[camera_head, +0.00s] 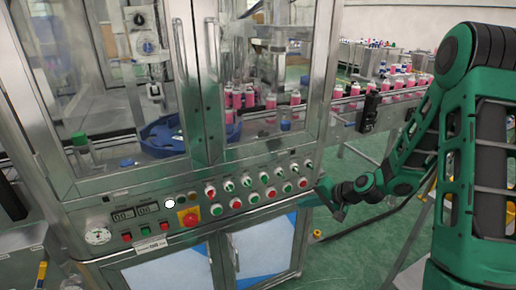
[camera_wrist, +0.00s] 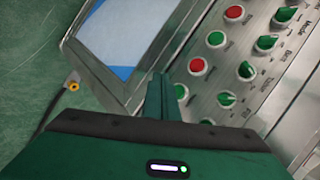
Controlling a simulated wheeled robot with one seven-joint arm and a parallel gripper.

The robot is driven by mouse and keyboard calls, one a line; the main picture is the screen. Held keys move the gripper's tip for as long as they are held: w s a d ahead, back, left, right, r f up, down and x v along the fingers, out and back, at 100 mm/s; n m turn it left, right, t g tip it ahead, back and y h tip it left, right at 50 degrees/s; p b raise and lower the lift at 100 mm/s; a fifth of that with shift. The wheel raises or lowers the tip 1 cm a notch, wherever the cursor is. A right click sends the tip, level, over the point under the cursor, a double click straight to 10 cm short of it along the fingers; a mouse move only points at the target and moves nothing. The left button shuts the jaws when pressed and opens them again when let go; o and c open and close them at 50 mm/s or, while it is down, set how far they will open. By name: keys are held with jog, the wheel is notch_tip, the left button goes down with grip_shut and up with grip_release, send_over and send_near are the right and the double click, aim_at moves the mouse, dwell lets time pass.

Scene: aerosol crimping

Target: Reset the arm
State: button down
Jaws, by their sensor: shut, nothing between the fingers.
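My green arm reaches in from the right in the head view. My gripper (camera_head: 322,192) is small there, close to the right end of the machine's control panel (camera_head: 262,180). In the wrist view my gripper's fingers (camera_wrist: 161,90) are together with nothing between them. They point toward the panel's lower edge, beside the red and green buttons (camera_wrist: 197,66). I cannot tell whether the fingertips touch the panel.
The crimping machine's glass doors (camera_head: 180,80) stand above the panel. A red emergency button (camera_head: 189,216) and a gauge (camera_head: 98,235) sit at the panel's left. Pink cans (camera_head: 295,98) line the conveyor. Green floor (camera_head: 350,250) is open below my arm.

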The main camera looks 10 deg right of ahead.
jog(key=s+d+r+n+g+h, duration=0.1)
jog(key=s+d+r+g+h, duration=0.15)
jog(key=s+d+r, duration=0.5)
jog(key=s+d+r+n+g+h, duration=0.25)
jog(key=s+d, duration=0.25)
jog(key=s, duration=0.6)
jog(key=s+d+r, duration=0.1)
jog(key=s+r, duration=0.1)
jog(key=s, duration=0.4)
jog(key=s+d+r+m+g, duration=0.1)
jog(key=s+r, duration=0.2)
jog(key=s, duration=0.3)
jog(key=s+d+r+m+g+h, duration=0.1)
jog(key=s+r, duration=0.1)
jog(key=s, duration=0.5)
jog(key=shift+r, duration=0.35)
jog(key=shift+m, duration=0.25)
jog(key=shift+w+f+g, duration=0.25)
jog(key=shift+w+g, duration=0.05)
jog(key=shift+w, duration=0.35)
